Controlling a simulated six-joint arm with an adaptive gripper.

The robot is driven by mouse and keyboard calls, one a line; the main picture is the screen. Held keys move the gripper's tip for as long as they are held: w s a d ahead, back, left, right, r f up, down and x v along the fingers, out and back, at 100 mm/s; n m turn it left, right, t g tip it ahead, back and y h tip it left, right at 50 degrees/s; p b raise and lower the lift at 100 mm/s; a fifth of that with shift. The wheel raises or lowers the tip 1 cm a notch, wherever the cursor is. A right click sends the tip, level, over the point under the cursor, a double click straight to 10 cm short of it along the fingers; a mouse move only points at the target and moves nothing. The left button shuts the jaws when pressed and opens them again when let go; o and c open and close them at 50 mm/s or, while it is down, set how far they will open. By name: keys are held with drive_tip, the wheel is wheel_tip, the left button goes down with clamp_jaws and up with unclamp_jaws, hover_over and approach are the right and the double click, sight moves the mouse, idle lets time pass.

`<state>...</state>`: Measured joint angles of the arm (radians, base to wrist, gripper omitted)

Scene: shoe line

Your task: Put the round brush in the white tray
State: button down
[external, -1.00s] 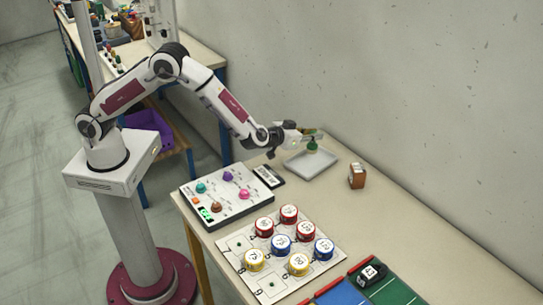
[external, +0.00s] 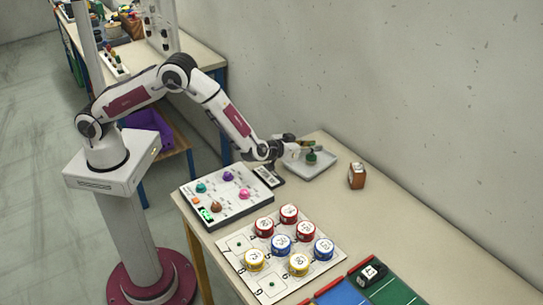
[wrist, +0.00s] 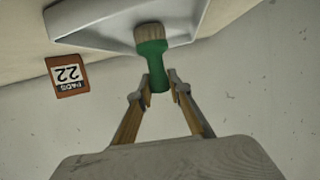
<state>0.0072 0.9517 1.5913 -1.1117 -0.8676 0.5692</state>
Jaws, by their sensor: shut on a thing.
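The round brush (external: 311,158) has a green handle and, in the wrist view, tan bristles (wrist: 150,35). My gripper (external: 306,150) is shut on the green handle; in the wrist view its two fingertips (wrist: 161,80) are on either side of the handle's end. The white tray (external: 318,169) lies flat on the bench near the wall. The brush is over the tray, bristle end toward it, and in the wrist view it overlaps the tray (wrist: 95,22). I cannot tell whether the bristles touch the tray floor.
A brown box (external: 356,177) marked PADS 22 stands right of the tray. A dark labelled block (external: 268,176) and a knob panel (external: 232,194) are to the left. A board of numbered tins (external: 281,245) is nearer. The wall is close behind.

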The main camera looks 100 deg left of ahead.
drive_tip(key=shift+f, duration=0.1)
idle(0.3)
drive_tip(key=c, duration=1.9)
unclamp_jaws()
drive_tip(key=shift+f, duration=0.1)
drive_tip(key=shift+r, duration=0.2)
drive_tip(key=shift+v, duration=6)
drive_tip(key=shift+w, duration=0.1)
